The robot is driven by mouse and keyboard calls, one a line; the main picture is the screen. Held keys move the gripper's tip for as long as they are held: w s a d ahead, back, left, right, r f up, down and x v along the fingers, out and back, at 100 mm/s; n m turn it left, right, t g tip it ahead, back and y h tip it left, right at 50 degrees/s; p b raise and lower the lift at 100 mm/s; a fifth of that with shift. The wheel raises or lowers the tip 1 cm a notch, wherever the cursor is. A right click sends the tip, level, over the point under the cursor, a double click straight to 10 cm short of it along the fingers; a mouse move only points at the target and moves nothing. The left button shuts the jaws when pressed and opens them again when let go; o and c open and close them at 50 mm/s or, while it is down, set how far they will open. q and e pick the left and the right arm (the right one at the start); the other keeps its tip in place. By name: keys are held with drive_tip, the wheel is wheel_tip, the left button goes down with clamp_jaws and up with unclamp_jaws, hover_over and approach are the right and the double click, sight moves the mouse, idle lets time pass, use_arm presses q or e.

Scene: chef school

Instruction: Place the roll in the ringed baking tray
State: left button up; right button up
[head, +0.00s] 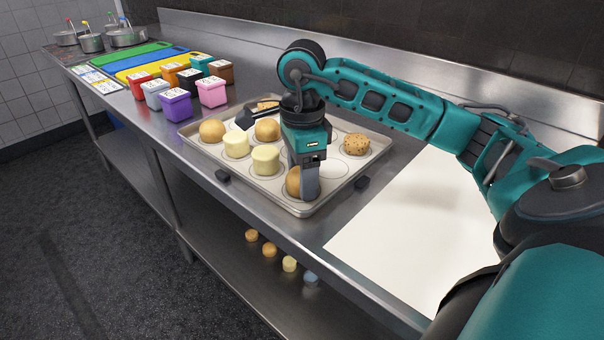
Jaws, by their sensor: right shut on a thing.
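The metal baking tray (192,139) lies on the steel counter, with rings marked on its floor. My right gripper (306,190) points down at the tray's near corner and is shut on a smooth brown roll (293,183). This roll is in or just above the ring there; I cannot tell whether it touches the tray. Its right side is hidden by the finger. Two similar brown rolls (212,131) (266,129) sit in the tray's left and middle part.
Two pale cylindrical pieces (236,145) (265,160) and a speckled bun (356,144) stand in other rings. An empty ring (333,168) is right of the gripper. Coloured boxes (174,104) stand left of the tray. A white sheet (410,225) lies clear to the right.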

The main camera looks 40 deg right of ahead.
drive_tip(key=o, duration=1)
drive_tip(key=shift+f, duration=0.1)
use_arm(q)
drive_tip(key=shift+d, duration=0.15)
use_arm(e)
drive_tip(key=shift+o, duration=0.2)
drive_tip(key=shift+r, duration=0.3)
use_arm(q)
drive_tip(key=a+r+p, duration=0.1)
drive_tip(key=p, duration=0.1)
drive_tip(key=s+a+p, duration=0.1)
drive_tip(key=p, duration=0.1)
drive_tip(key=shift+r+y, duration=0.35)
drive_tip(key=shift+y, duration=0.05)
use_arm(e)
wheel_tip(320, 180, up, 12)
drive_tip(key=shift+f, duration=0.15)
use_arm(q)
drive_tip(key=shift+d, duration=0.1)
